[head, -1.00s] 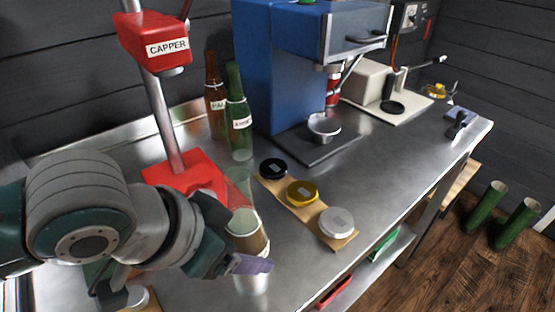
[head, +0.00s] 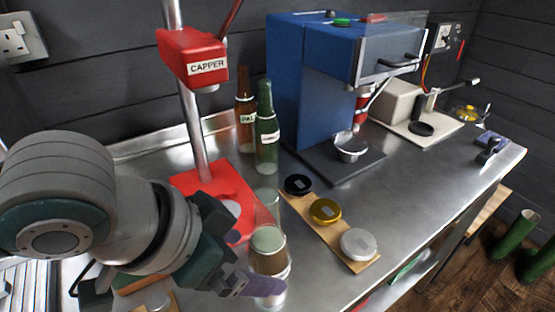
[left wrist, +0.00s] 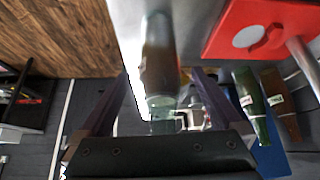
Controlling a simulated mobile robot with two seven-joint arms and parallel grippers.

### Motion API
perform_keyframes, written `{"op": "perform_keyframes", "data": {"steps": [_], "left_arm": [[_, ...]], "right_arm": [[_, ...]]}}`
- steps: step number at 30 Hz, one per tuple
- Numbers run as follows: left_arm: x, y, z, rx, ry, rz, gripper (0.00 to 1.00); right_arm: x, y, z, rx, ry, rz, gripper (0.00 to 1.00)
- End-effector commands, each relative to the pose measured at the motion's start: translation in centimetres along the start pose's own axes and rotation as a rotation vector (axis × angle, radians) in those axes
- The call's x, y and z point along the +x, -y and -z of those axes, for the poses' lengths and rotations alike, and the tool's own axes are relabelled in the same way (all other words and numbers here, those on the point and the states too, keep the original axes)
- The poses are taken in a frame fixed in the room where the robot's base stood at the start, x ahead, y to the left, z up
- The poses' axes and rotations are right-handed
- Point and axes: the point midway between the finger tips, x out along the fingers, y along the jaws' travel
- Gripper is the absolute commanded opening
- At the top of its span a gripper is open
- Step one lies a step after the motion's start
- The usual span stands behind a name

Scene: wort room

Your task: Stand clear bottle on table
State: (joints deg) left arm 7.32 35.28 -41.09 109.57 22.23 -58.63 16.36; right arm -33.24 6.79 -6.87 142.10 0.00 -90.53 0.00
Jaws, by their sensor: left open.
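The clear bottle (head: 268,242) stands upright on the steel table, left of the lid strip, with a brown band around its body. In the left wrist view the bottle (left wrist: 158,60) lies between the two purple fingers, with a visible gap on each side. My left gripper (head: 262,278) is open around the bottle's lower part, low over the table; its purple near finger passes in front of the bottle, and the far finger is mostly hidden. It also shows in the left wrist view (left wrist: 160,80). My right gripper is not in view.
The red capper (head: 193,58) stands behind the bottle. A green bottle (head: 266,145) and a brown bottle (head: 244,115) stand behind it too. A wooden strip (head: 338,239) with black, yellow and white lids lies to the right. The blue machine (head: 315,90) is farther back. Bare steel table (head: 420,190) lies right.

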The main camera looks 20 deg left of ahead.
Motion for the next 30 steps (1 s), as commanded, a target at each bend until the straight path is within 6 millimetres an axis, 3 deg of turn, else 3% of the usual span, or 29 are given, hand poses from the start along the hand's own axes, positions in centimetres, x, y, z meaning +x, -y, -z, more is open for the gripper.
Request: {"op": "perform_keyframes", "data": {"steps": [3,9,14,18,22,27,30], "left_arm": [[-2.9,0.0,0.1,0.003,0.001,0.0,1.0],[-6.2,0.0,0.0,0.001,0.001,0.0,1.0],[-7.4,-0.4,0.0,-0.003,-0.001,-0.004,1.0],[-8.0,-2.3,-0.5,-0.045,-0.004,0.003,1.0],[-9.2,-2.6,-3.2,-0.15,0.057,0.068,1.0],[-11.1,-2.0,-8.6,-0.282,0.208,0.158,1.0],[-11.8,-1.8,-10.4,-0.316,0.26,0.184,1.0]], "right_arm": [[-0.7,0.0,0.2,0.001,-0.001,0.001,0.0],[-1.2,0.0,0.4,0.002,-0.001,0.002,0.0],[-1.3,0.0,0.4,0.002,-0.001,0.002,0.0],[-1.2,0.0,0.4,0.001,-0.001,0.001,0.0],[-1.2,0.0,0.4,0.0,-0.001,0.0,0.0],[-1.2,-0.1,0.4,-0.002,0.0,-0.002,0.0],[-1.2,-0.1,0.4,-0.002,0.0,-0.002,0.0]]}}
